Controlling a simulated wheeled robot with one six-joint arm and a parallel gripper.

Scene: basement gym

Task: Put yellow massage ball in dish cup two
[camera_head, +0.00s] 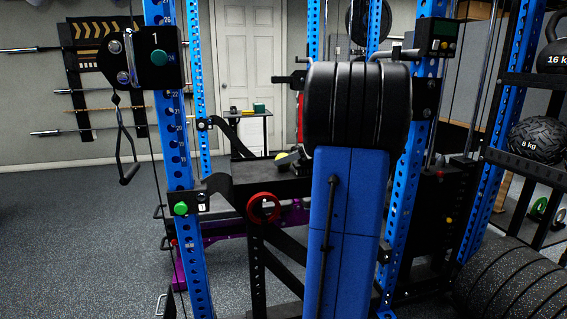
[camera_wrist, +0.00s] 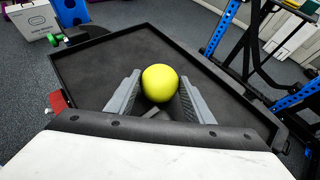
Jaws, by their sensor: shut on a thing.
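The yellow massage ball (camera_wrist: 160,83) sits between the two grey fingers of my gripper (camera_wrist: 159,88) in the wrist view. My gripper is shut on it. A black tray-like surface with a raised rim (camera_wrist: 75,100) lies below and beyond the ball; I cannot tell the height between them. In the head view a small yellow patch (camera_head: 281,156), which looks like the ball, shows above a black surface, partly hidden. I cannot make out dish cup two in either view.
Blue rack uprights (camera_head: 177,150) and a blue padded column with black rolls (camera_head: 345,230) block much of the head view. A small side table (camera_head: 250,116) with items stands by the door.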

